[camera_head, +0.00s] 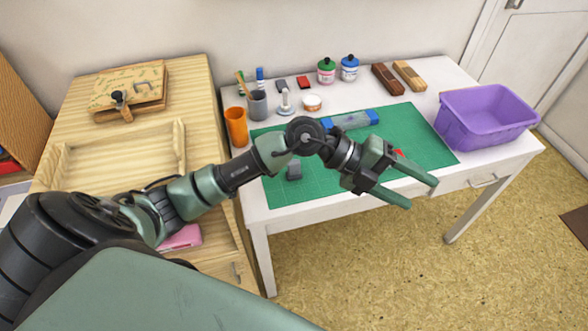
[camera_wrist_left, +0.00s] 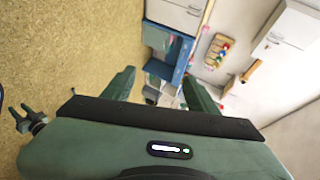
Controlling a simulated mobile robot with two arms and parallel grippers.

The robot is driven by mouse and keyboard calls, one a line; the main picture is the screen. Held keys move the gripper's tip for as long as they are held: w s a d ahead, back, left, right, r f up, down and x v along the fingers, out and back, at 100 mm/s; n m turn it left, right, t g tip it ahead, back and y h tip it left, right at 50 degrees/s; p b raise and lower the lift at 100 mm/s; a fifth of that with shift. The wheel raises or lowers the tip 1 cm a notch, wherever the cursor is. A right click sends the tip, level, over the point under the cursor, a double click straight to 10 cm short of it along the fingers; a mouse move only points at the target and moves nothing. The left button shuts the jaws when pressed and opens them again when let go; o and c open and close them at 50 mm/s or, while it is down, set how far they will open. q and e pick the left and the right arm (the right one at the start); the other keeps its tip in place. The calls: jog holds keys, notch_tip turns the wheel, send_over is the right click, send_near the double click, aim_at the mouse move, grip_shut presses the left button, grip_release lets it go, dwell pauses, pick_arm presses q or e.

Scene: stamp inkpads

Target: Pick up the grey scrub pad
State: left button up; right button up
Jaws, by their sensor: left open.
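The grey scrub pad appears to be the small dark grey block (camera_head: 294,170) lying on the left part of the green cutting mat (camera_head: 425,132) in the head view. My left gripper (camera_head: 422,194) is open and empty, above the table's front edge. It is right of the block and apart from it, with its fingers pointing right and toward the front. Its spread fingers also show in the left wrist view (camera_wrist_left: 160,88), where I cannot make out the pad. A small dark pronged shape at that view's left edge looks like my right gripper (camera_wrist_left: 28,122); its jaws are unclear.
A purple bin (camera_head: 487,115) stands at the table's right end. An orange cup (camera_head: 236,127), a grey cup (camera_head: 257,104) and ink jars (camera_head: 326,70) line the left and back. A blue-ended item (camera_head: 350,120) lies on the mat behind my arm. Mat right of it is mostly clear.

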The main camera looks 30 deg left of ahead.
pick_arm(q)
jog(key=w+a+f+g+y, duration=0.2)
jog(key=a+f+y, duration=0.5)
jog(key=a, duration=0.4)
jog(key=n+g+y, duration=0.1)
jog(key=n+y, duration=0.3)
jog(key=y, duration=0.4)
send_over(294, 169)
jog(key=shift+w+f, duration=0.1)
jog(key=shift+f, duration=0.25)
jog(key=shift+h, duration=0.3)
jog(key=f, duration=0.2)
jog(key=f+p, duration=0.1)
jog(key=f, duration=0.3)
jog(key=shift+w+a+f+p, duration=0.2)
jog(key=shift+w+a+p, duration=0.05)
jog(key=shift+w+p, duration=0.05)
jog(key=shift+w+a+f, duration=0.1)
jog(key=shift+f, duration=0.3)
grip_shut()
